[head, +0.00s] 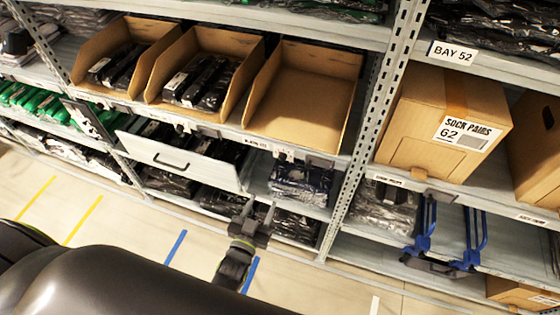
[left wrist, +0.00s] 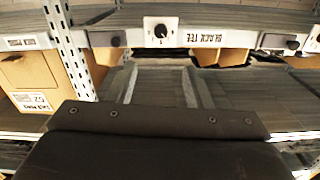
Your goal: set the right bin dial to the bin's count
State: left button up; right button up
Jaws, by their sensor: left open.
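The right bin (head: 305,100) is an open cardboard bin on the shelf, and I see no garments in it. Its dial (head: 283,156) sits on the shelf edge below it, beside a BLACK TEE label. My left gripper (head: 259,208) is open and empty, below and in front of the dial. Its fingers (left wrist: 158,72) show in the left wrist view, apart from the dial. My right gripper is out of view.
The left bin (head: 89,48) and middle bin (head: 166,57) stand beside it; dark packs lie in both. A light drawer front (head: 180,162) juts out below. A sock pairs carton (head: 420,120) stands right of the upright post (head: 365,135). The aisle floor is clear.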

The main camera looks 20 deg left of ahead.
pick_arm(q)
jog(key=b, duration=0.3)
send_near(281, 160)
jog(key=w+b, duration=0.2)
jog(key=w, duration=0.1)
jog(key=w+b, duration=0.3)
jog(key=shift+f, duration=0.25)
jog(key=shift+w+d+r+b, duration=0.15)
jog(key=shift+w+b, duration=1)
jog(key=shift+b, duration=0.1)
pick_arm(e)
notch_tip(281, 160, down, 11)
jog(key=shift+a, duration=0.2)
pick_arm(q)
jog(key=shift+r, duration=0.1)
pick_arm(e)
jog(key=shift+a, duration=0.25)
pick_arm(q)
jog(key=c, duration=1)
